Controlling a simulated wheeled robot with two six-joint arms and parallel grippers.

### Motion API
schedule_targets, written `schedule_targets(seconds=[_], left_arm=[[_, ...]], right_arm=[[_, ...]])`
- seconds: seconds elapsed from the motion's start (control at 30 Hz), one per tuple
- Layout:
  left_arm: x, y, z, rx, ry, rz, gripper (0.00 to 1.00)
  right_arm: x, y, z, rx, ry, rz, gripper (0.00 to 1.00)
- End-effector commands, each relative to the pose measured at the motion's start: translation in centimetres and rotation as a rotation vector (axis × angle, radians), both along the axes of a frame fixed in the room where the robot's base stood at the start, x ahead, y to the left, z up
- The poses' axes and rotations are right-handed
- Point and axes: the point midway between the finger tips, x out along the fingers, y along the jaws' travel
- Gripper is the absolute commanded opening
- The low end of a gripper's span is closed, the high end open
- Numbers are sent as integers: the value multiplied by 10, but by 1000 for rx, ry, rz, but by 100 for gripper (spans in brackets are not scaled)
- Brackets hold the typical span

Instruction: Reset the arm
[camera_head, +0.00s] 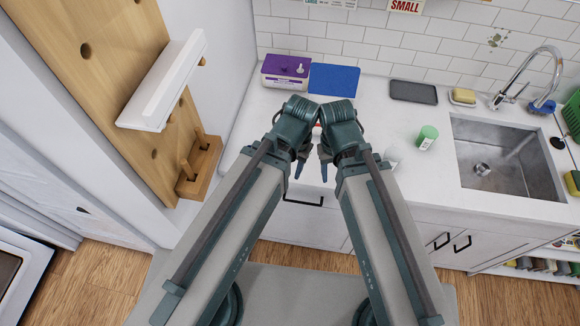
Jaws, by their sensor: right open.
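My two arms reach up from the bottom of the head view, their wrists close together in front of the white counter. My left gripper (300,165) points down with its dark fingers mostly hidden behind the wrist, so its opening cannot be judged. My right gripper (325,168) points down beside it and is open. No object shows in either gripper. A small red thing shows partly between the wrists, mostly hidden.
On the counter (240,160) are a purple-topped box (286,70), a blue board (334,79), a dark tray (413,92) and a green-capped container (427,137). A steel sink (500,160) with a faucet (530,75) is right. A wooden pegboard (90,55) with a white shelf (165,80) stands left.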

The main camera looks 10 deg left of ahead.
Motion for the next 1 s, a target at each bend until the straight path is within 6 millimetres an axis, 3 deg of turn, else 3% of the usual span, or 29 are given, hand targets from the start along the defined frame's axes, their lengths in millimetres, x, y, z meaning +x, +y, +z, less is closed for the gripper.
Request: schedule_targets(seconds=[0.27, 0.63, 1.0], left_arm=[[0, 0, -12, -1, 0, 3, 46], [0, 0, -87, 0, 0, -4, 46], [0, 0, -86, 0, 1, -5, 46]], right_arm=[[0, 0, -12, 0, 0, 1, 50], [0, 0, -87, -2, 0, 8, 50], [0, 0, -86, -2, 0, 9, 50]])
